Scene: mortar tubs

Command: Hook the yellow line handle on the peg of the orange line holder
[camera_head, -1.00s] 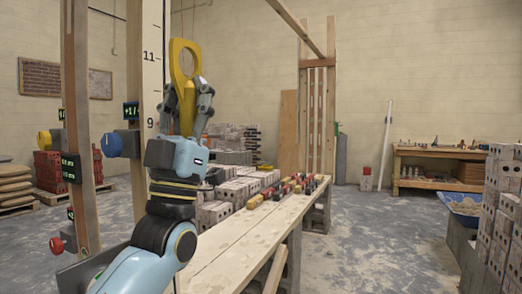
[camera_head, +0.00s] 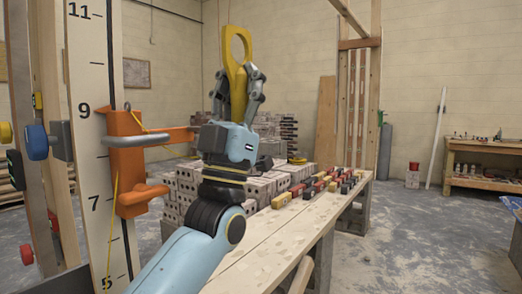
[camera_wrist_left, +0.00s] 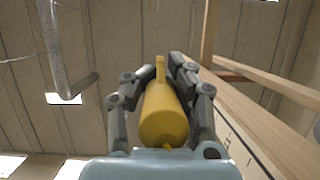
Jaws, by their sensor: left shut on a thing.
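The yellow line handle (camera_head: 237,92) stands upright in my left gripper (camera_head: 239,78), its ring-shaped end above the fingers. The fingers are shut on its lower body, which also shows in the left wrist view (camera_wrist_left: 163,118). The orange line holder (camera_head: 126,165) is on a numbered post at the left of the head view, between the marks 9 and 7. An orange bar reaches right from its upper part, its right end close to or behind my gripper. A shorter orange piece sticks out lower down. I cannot tell which is the peg. My right gripper is not in view.
The numbered white post (camera_head: 95,130) stands at the left with a yellow line on it. A plank bench (camera_head: 262,240) with small coloured blocks runs back beside my arm. Brick stacks stand behind it.

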